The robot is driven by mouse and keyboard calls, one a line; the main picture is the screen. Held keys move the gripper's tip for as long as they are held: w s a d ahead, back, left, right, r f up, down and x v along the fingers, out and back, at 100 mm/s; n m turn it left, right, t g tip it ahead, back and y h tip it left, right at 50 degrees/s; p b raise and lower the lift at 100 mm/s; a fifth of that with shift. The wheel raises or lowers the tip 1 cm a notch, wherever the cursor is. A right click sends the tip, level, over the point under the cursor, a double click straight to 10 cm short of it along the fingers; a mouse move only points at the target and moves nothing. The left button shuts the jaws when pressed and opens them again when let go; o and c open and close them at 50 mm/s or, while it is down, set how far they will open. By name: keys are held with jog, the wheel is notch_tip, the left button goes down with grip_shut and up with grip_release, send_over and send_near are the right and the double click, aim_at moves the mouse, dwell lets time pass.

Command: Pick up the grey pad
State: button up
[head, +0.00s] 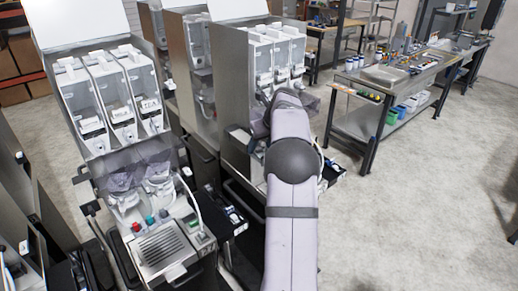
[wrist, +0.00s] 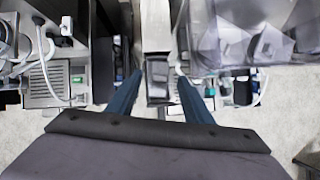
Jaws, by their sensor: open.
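In the wrist view, the two blue fingers of my gripper (wrist: 159,75) stand apart with a clear gap. A small grey, dark-edged block (wrist: 158,90) shows between them, below a pale upright panel. It may be the grey pad, but I cannot tell for sure. I cannot tell how far below the fingers it lies, and neither finger visibly grips it. In the head view my own arm reaches to the second dispenser and hides my gripper and the spot in front of it.
A dispenser (head: 122,110) with clear bins and a drip tray (head: 160,247) stands at left. The second dispenser (head: 268,60) is close around my arm. A clear hood (wrist: 250,35) lies at upper right of my fingers. A workbench (head: 385,80) stands at right; the floor before it is clear.

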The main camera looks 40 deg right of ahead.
aim_at(260, 154)
jog(key=shift+w+f, duration=0.3)
jog(key=shift+f, duration=0.3)
jog(key=shift+c, duration=0.7)
grip_shut()
jog(key=shift+r+p, duration=0.25)
jog(key=shift+p, duration=0.05)
notch_tip(260, 154, up, 3)
jog(key=p, duration=0.3)
jog(key=shift+f, duration=0.1)
notch_tip(260, 154, up, 14)
jog(key=shift+r, duration=0.25)
